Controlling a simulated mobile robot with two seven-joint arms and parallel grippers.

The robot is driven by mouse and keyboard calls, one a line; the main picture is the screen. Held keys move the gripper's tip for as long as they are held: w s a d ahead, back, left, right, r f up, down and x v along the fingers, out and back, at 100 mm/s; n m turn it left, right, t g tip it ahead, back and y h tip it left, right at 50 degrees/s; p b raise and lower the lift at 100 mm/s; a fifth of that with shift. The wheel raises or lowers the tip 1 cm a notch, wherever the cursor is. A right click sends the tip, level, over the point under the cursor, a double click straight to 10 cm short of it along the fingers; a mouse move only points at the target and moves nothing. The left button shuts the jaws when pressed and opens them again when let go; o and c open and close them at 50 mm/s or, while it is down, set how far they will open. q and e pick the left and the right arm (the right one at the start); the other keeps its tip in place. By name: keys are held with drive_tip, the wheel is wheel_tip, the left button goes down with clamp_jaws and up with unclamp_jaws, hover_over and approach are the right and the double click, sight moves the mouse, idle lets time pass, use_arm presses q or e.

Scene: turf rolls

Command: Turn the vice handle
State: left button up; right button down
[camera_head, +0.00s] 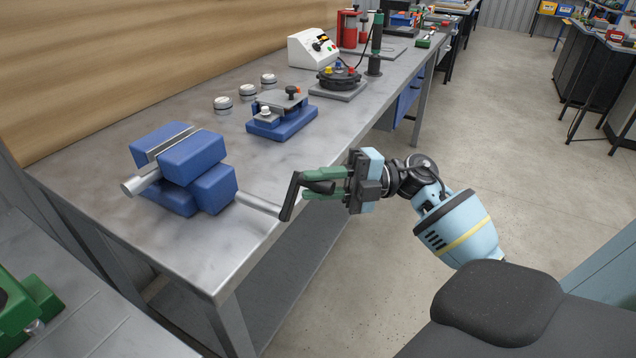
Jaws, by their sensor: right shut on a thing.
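A blue vice (196,170) stands near the front corner of the metal workbench, with a silver bar (141,180) sticking out at its left. A silver screw shaft (258,203) runs from its right side to a black crank handle (290,196) at the bench's edge. The handle's grip points right, towards my right arm. My right gripper (321,183) has green fingers and is shut on the black grip of the handle. The fingers partly hide the grip. My left gripper is not in view.
A smaller blue fixture (283,121), several silver knobs (223,104), a black round device (339,79) and a white control box (312,48) stand farther back on the workbench (110,225). A green object (25,302) is at lower left. The floor at right is clear.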

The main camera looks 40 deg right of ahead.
drive_tip(key=shift+d+f, duration=0.1)
drive_tip(key=shift+f, duration=0.35)
idle(0.5)
drive_tip(key=c, duration=1.3)
unclamp_jaws()
drive_tip(key=shift+d, duration=0.1)
drive_tip(key=shift+o, duration=0.5)
drive_tip(key=shift+r, duration=0.1)
drive_tip(key=b+v, duration=0.1)
drive_tip(key=v, duration=0.6)
drive_tip(key=shift+d+b, duration=0.35)
drive_tip(key=shift+d, duration=0.05)
drive_tip(key=shift+s, duration=0.1)
